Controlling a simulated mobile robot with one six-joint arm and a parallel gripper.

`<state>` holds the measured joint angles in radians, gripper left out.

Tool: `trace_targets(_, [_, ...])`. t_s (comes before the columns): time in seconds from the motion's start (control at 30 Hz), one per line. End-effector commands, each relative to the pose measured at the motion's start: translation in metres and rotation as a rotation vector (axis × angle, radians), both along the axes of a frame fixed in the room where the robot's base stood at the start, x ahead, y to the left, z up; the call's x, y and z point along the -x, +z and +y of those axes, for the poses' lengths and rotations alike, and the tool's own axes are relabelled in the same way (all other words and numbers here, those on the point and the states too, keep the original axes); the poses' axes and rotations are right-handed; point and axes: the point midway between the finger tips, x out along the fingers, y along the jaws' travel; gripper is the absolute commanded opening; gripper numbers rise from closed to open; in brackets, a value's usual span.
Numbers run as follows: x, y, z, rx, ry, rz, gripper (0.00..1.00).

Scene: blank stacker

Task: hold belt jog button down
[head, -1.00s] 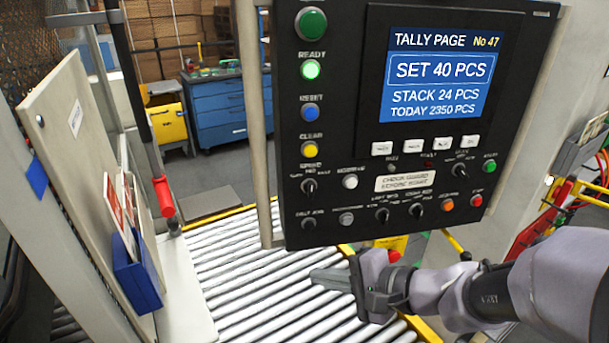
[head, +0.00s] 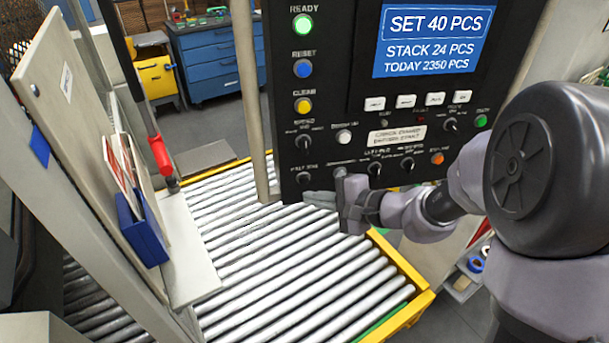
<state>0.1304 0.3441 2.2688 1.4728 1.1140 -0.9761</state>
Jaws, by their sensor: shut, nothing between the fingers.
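The black control panel (head: 330,110) stands in the upper middle of the head view. At its lower left is a dark round control (head: 303,178) under a small label that seems to read belt jog; the print is blurred. The button to the right of it is hidden behind my gripper. My gripper (head: 308,197) is shut and empty, its fingertips pointing left. It overlaps the panel's lower edge in the picture, just below the dark control. I cannot tell whether it touches the panel.
A roller conveyor (head: 290,260) with a yellow frame runs below the panel. A tan board with a blue holder (head: 143,230) stands at left, near a red-handled lever (head: 160,152). Other buttons, such as the yellow one (head: 303,105), and knobs sit close together on the panel.

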Motion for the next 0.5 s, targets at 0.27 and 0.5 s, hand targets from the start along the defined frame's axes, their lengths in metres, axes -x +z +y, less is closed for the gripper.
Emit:
trace_targets(0.27, [-0.019,-0.002,0.005,0.001,0.000,-0.001,0.00])
trace_targets(0.5, [-0.020,-0.002,0.005,0.000,0.000,0.000,0.00])
